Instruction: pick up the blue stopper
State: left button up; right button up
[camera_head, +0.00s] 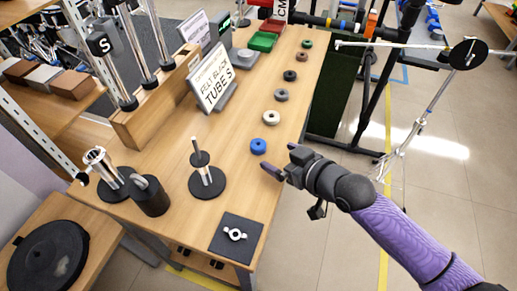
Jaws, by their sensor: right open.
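The blue stopper (258,147) is a small round piece with a dark center, lying on the wooden table near its right edge. My right gripper (281,159) is open, just right of and slightly nearer than the stopper. Its fingers point left, and one fingertip reaches toward the stopper's near side. I see nothing between the fingers, and I cannot tell whether a finger touches the stopper. My left gripper is not in view.
Several similar rings, the nearest a cream one (271,118), run in a row behind the stopper. A black stand with a post (207,184) is to the left. A dark pad (237,238) with a silver wing piece lies at the front. A sign (212,79) stands farther back.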

aim_at(264, 148)
jog(key=b+x, duration=0.3)
jog(key=x, duration=0.3)
jog(key=shift+f, duration=0.15)
jog(key=shift+a, duration=0.15)
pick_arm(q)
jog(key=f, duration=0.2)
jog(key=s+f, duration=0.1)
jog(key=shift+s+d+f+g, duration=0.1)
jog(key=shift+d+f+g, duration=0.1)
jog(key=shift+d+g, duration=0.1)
pick_arm(e)
jog(key=shift+r, duration=0.2)
